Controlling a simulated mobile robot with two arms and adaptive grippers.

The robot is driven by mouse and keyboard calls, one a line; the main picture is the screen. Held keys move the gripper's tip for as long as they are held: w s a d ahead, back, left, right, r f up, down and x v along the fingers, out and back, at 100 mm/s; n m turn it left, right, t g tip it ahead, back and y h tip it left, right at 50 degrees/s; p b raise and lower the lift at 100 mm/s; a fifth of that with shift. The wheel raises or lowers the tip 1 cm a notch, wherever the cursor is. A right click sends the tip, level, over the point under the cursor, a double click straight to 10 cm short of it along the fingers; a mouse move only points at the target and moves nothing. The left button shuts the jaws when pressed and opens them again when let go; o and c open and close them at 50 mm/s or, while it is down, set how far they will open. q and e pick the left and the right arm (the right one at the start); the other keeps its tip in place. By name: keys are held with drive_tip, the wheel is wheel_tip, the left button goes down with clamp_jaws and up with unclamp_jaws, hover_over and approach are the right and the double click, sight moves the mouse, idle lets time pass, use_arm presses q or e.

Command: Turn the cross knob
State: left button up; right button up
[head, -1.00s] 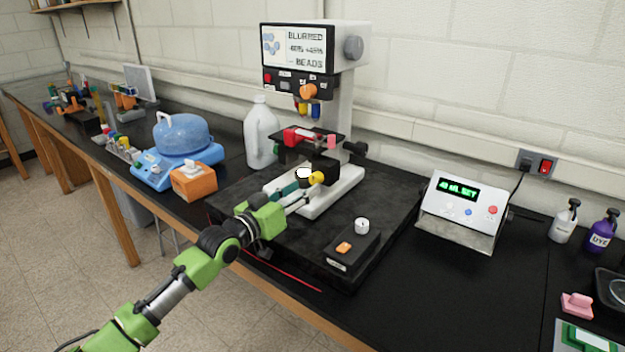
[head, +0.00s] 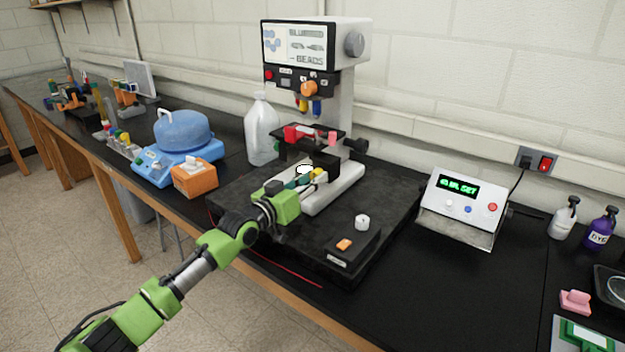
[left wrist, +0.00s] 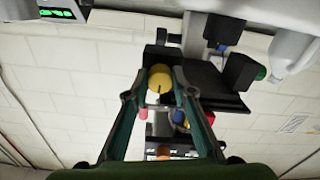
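A yellow knob (head: 319,174) sticks out from the front of the black stage block on the microscope-like machine. It also shows in the left wrist view (left wrist: 159,78), between the fingertips of my left gripper (left wrist: 160,70). In the head view my left gripper (head: 311,182) reaches to this knob from the front left. Its fingers look open, one on each side of the knob; I cannot tell whether they touch it. A dark line shows on the knob's face, but its exact shape is too small to tell. My right gripper is not in view.
The machine (head: 343,95) carries an orange knob (head: 309,88) and a grey side knob (head: 354,45). A small black box with a white knob (head: 362,222) stands at the front right of the base plate. A plastic jug (head: 261,133) stands left, a display unit (head: 462,208) right.

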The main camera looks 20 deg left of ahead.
use_arm(q)
drive_tip(key=shift+f+n, duration=0.1)
drive_tip(key=shift+n, duration=0.2)
drive_tip(key=shift+n+p, duration=0.65)
drive_tip(key=shift+n, duration=6.25)
drive_tip(key=o, duration=1.1)
drive_tip(key=v, duration=1.2)
